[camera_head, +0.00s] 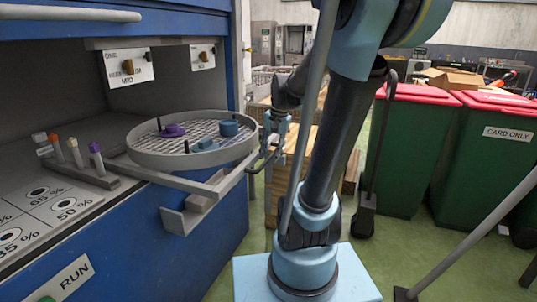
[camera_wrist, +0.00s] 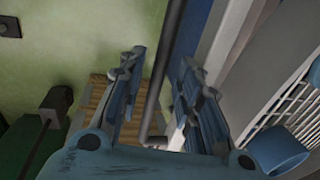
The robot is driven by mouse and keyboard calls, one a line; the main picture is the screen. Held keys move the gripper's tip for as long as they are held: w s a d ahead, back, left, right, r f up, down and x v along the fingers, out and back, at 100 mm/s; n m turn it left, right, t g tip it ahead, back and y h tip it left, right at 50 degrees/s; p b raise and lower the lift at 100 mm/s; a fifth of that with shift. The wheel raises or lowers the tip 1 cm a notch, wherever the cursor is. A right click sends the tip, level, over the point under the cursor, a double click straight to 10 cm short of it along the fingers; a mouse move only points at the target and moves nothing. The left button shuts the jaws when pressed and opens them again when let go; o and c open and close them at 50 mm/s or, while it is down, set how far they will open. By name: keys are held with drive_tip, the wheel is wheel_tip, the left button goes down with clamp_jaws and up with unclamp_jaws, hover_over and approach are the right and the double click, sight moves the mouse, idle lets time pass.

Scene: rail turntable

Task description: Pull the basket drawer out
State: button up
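The basket drawer (camera_head: 135,157) is a round grey tray with a mesh floor on a grey frame, at the blue machine's open front. It holds a purple piece (camera_head: 172,130) and several blue pieces. My gripper (camera_head: 264,158) is just right of the drawer frame's outer end. In the wrist view, my gripper (camera_wrist: 158,65) has its two fingers apart. A dark bar (camera_wrist: 163,70) runs between the fingers, with a gap visible on the left; contact on the right is unclear. Part of the basket mesh (camera_wrist: 300,108) shows at the right edge.
The blue machine (camera_head: 165,250) fills the left, with several capped pegs (camera_head: 75,152) on its bench. Green bins with red lids (camera_head: 405,150) stand at the right. A wooden crate (camera_head: 285,170) is behind my gripper. Green floor (camera_head: 385,245) is open on the right.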

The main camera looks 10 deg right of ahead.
drive_tip(key=shift+s, duration=0.1)
drive_tip(key=shift+r, duration=0.35)
wheel_tip(320, 180, up, 11)
drive_tip(key=s+d, duration=0.1)
drive_tip(key=d, duration=0.1)
idle(0.4)
